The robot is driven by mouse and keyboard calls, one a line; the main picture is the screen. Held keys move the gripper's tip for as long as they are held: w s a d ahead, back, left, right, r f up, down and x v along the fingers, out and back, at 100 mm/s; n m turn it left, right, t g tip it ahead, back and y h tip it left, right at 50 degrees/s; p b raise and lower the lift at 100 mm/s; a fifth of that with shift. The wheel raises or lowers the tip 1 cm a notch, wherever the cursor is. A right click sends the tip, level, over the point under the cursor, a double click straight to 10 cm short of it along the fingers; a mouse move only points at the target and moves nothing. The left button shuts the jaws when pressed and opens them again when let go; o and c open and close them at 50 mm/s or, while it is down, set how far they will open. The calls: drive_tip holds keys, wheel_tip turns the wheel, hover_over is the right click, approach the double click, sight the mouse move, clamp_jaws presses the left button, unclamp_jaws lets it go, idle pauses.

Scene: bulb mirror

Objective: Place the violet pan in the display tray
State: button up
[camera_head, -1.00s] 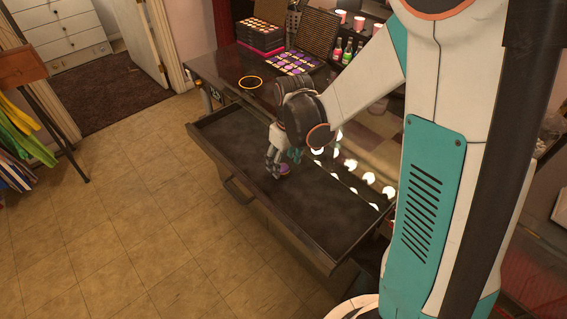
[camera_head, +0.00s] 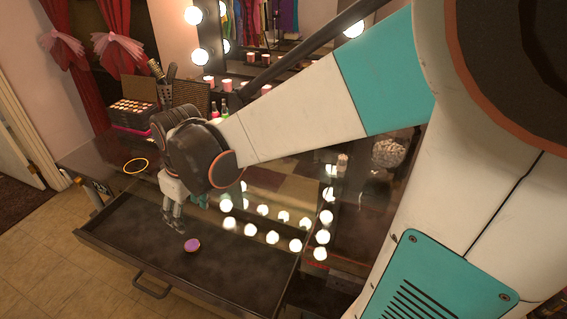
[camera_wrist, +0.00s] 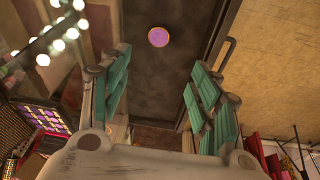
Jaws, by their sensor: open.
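The violet pan (camera_head: 192,245), a small round disc with a paler rim, lies on the dark floor of the open drawer (camera_head: 112,258). It also shows in the wrist view (camera_wrist: 158,37), beyond my fingertips. My gripper (camera_head: 174,224) is above the drawer, left of the pan and apart from it. In the wrist view my gripper (camera_wrist: 156,75) has its teal-padded fingers spread with nothing between them. The display tray (camera_wrist: 44,118), with violet and pale cells, shows at the left of the wrist view. In the head view my arm hides it.
A yellow ring (camera_head: 135,165) lies on the table top left of my gripper. A makeup case (camera_head: 133,112) stands behind it. Lit bulbs (camera_head: 283,216) reflect in the glossy table top. The drawer handle (camera_head: 152,288) sticks out in front. The drawer floor around the pan is clear.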

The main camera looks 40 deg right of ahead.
drive_tip(key=s+r+m+t, duration=0.3)
drive_tip(key=s+r, duration=0.3)
drive_tip(key=s, duration=0.6)
drive_tip(key=shift+s+t, duration=0.25)
drive_tip(key=shift+t, duration=0.45)
drive_tip(key=shift+a, duration=0.1)
idle(0.3)
